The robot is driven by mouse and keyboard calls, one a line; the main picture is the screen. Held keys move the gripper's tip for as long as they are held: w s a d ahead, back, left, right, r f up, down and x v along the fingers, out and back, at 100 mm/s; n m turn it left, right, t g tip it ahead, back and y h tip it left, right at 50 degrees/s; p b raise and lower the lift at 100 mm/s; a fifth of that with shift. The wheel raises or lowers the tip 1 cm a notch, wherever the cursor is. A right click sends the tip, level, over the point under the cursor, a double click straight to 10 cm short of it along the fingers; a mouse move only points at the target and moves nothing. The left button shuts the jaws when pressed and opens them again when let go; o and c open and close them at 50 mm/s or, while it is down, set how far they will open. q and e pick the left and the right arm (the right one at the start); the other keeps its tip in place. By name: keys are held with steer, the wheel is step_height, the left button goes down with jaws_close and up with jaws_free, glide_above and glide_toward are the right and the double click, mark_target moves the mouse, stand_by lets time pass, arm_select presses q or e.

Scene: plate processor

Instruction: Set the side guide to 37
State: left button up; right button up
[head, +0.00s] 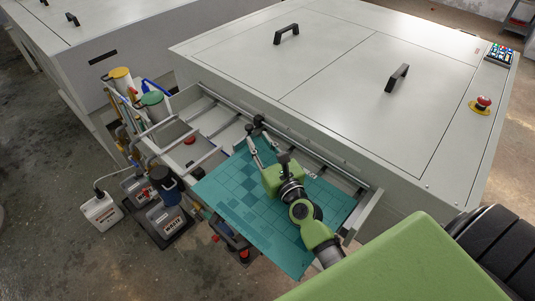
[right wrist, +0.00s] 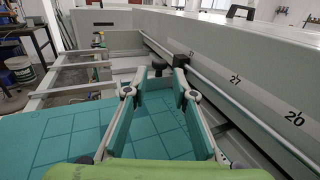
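The side guide (head: 258,123) is a small black piece with a knob on the metal rail at the processor's feed table. In the right wrist view its black knob (right wrist: 159,65) shows just beyond my fingertips. My right gripper (head: 261,141) is above the teal plate, with its fingers pointing at the guide. In the right wrist view the gripper (right wrist: 159,80) has its fingers apart, with nothing between them. Contact with the guide cannot be told. Scale numbers 27 (right wrist: 235,79) and 20 (right wrist: 294,118) are readable on the front panel; a farther number is too small. My left gripper is not in view.
The teal gridded plate (head: 222,190) lies under my right arm. The rail (right wrist: 220,95) runs along the grey processor (head: 330,75). Bottles and containers (head: 165,218) stand on the floor at left. A red emergency button (head: 483,102) is at upper right.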

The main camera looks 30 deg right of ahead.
steer(key=s, duration=0.5)
steer(key=shift+s+a, duration=0.15)
steer(key=shift+s, duration=0.25)
